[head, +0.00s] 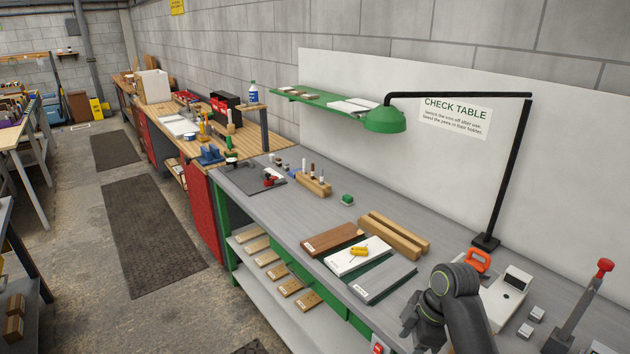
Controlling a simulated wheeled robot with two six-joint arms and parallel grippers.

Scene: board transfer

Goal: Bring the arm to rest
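One of my dark grey arms comes in from the bottom edge, right of centre, so I take it as my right arm. Its joint is bent over the front part of the check table (330,212). The hand end of my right gripper (408,328) points down and to the left, near the table's front edge. Its fingertips are too small and dark to tell open from shut. I see nothing held in it. My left gripper is not in view.
Left of the arm lie a grey board (383,281), a white board (352,259) bearing a yellow item (358,250), and a brown board (333,238). A white device (503,301), lamp stand (487,241) and red-knobbed lever (604,268) stand to the right.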

